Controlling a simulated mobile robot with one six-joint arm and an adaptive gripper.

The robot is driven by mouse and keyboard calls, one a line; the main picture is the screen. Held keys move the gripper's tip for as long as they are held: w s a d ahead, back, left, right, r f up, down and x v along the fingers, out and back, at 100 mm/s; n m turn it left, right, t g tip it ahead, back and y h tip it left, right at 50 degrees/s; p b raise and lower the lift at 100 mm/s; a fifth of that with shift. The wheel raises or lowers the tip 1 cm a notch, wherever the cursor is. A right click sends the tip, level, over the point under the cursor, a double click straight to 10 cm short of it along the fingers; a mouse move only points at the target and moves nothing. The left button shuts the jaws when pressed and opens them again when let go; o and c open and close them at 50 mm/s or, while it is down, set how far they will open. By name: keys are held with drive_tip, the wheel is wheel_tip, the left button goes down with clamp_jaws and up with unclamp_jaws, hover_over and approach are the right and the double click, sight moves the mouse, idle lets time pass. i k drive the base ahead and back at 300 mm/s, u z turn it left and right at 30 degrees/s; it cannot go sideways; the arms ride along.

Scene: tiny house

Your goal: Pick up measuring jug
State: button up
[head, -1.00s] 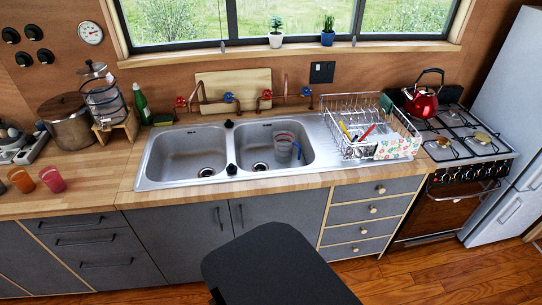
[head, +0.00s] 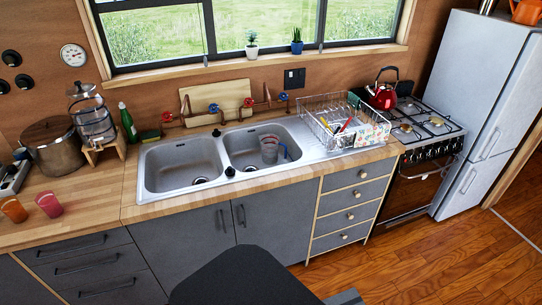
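The measuring jug (head: 269,149) is a small clear vessel with red marks and a blue handle on its right side. It sits in the right-hand basin of the double steel sink (head: 165,206). My gripper is not in view. A dark part of my own body fills the bottom middle of the picture, in front of the lower cabinets.
A wire dish rack (head: 318,124) stands right of the basins, with a red kettle (head: 381,97) on the stove beyond. Taps (head: 214,108) line the sink's back edge. A steel pot (head: 58,148) and cups (head: 49,204) stand at left. Wooden floor (head: 400,265) is clear at right.

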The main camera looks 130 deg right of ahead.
sight(269, 143)
drive_tip(key=z, duration=1.5)
drive_tip(key=i, duration=0.15)
drive_tip(key=z, duration=3)
